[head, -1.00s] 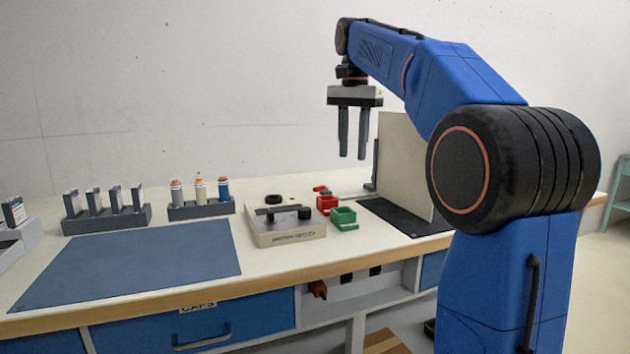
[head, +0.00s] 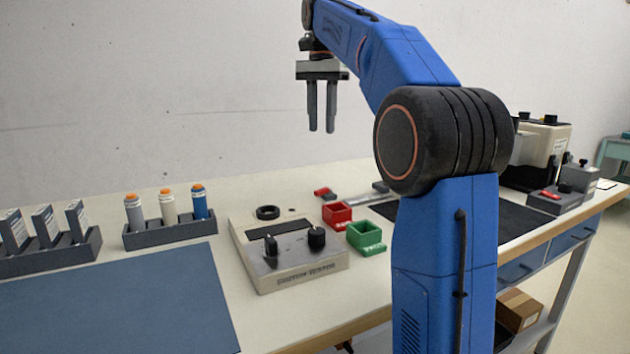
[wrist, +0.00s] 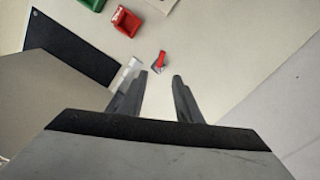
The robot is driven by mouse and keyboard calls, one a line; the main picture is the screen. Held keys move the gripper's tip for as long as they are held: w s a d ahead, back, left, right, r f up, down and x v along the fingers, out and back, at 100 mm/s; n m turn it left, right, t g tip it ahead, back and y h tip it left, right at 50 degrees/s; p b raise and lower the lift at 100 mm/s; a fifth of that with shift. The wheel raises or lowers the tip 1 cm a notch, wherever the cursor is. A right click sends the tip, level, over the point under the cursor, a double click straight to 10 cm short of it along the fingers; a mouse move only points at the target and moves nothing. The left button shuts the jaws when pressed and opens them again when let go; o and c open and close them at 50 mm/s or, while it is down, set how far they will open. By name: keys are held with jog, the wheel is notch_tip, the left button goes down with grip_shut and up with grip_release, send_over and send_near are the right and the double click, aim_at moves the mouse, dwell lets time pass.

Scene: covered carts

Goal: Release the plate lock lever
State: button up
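A small red lever (head: 322,192) on a dark base lies on the table behind the red bin. In the wrist view the red lever (wrist: 161,58) shows beyond my fingertips. Another red lever (head: 549,194) sits on a grey block (head: 558,202) at the right end of the table. No readable label shows which one is the plate lock lever. My gripper (head: 321,129) hangs fingers down, high above the table, apart from both levers. In the wrist view my gripper (wrist: 159,78) has a gap between its fingers and nothing in it.
A red bin (head: 337,215), a green bin (head: 366,238) and a beige box with black knobs (head: 300,273) stand near the middle. Bottles in a rack (head: 170,233) are at left. A dark mat (head: 520,222) lies partly behind my arm. A beige machine (head: 543,150) stands at right.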

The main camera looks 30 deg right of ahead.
aim_at(321, 190)
notch_tip(321, 190, down, 17)
jog(key=shift+s+f, duration=0.1)
jog(key=shift+f, duration=0.05)
dwell(0.5)
